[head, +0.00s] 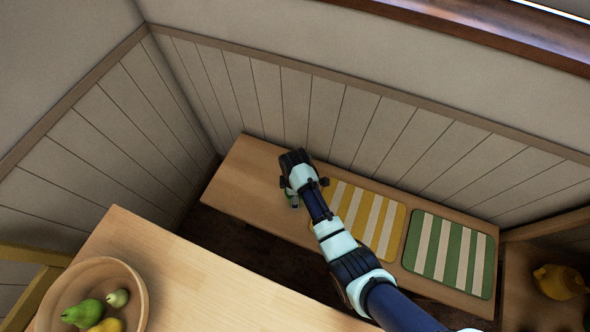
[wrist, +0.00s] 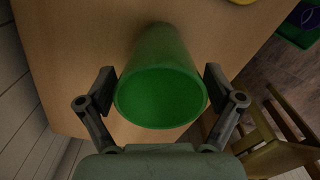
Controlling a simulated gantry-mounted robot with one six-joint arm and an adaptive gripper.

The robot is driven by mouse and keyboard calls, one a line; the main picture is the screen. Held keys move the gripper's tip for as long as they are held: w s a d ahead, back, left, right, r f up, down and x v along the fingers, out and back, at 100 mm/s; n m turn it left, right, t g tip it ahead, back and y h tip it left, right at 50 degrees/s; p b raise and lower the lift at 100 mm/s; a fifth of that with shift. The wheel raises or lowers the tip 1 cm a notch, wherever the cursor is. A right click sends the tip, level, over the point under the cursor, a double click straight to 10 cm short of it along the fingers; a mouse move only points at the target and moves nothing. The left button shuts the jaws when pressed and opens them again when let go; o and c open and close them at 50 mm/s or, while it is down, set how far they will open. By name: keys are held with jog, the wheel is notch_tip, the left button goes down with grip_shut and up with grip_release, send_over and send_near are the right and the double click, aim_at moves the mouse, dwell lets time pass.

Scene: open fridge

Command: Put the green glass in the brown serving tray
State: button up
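The green glass (wrist: 160,85) stands on the wooden bench in the wrist view, its open rim toward the camera. My gripper (wrist: 160,90) has one finger on each side of the glass; the fingers look open, with little gap to its sides. In the head view my gripper (head: 297,190) is low over the left part of the bench, and it mostly hides the glass. I cannot make out a brown serving tray in either view.
The bench (head: 245,185) carries a yellow striped cushion (head: 385,225) and a green striped cushion (head: 450,255) to the right. A panelled wall stands behind. A table (head: 190,290) in front holds a wooden bowl (head: 140,285) with pears. A yellow teapot (head: 560,282) is at far right.

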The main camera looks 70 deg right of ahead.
jog(key=c, duration=1.3)
notch_tip(320, 180, up, 20)
jog(key=p, duration=1)
jog(key=shift+r+p, duration=0.15)
jog(key=shift+p, duration=0.15)
